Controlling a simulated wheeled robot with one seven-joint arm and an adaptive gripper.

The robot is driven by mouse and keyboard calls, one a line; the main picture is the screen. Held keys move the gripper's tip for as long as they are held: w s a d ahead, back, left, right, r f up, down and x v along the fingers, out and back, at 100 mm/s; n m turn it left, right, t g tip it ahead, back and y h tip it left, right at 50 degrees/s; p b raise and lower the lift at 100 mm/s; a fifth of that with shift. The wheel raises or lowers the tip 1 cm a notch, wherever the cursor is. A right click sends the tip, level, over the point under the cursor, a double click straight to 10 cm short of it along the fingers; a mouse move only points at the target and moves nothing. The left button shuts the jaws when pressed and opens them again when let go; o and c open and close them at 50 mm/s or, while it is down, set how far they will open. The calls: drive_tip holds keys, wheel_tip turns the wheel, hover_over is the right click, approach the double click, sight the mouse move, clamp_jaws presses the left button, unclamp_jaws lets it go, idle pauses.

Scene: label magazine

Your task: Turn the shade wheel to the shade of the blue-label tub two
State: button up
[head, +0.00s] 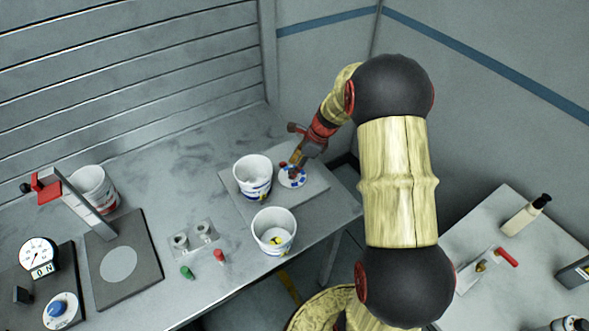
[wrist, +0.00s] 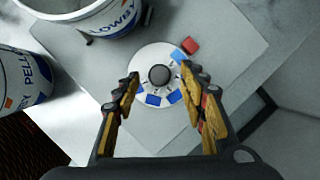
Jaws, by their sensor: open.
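The shade wheel (wrist: 143,108) is a white disc with blue patches around its rim and a dark round knob (wrist: 159,75) at its centre. In the head view the wheel (head: 292,178) lies on a grey plate, partly behind my gripper (head: 297,168). My gripper (wrist: 161,77) is open, with one finger on each side of the knob; I cannot tell whether they touch it. A white tub (head: 253,178) with a blue label stands left of the wheel, and its lettering is partly cut off in the wrist view (wrist: 118,30). Another white tub (head: 273,232) stands nearer the front edge.
A small red block (wrist: 190,45) sits beside the wheel's rim. A third tub (head: 96,187) stands behind a red-handled press (head: 85,205) at left. A gauge (head: 38,254) and red and green pegs (head: 187,272) are on the bench. A second table (head: 500,235) is at right.

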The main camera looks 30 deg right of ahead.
drive_tip(key=shift+w+a+f, duration=0.15)
drive_tip(key=shift+f, duration=0.35)
clamp_jaws()
idle(0.3)
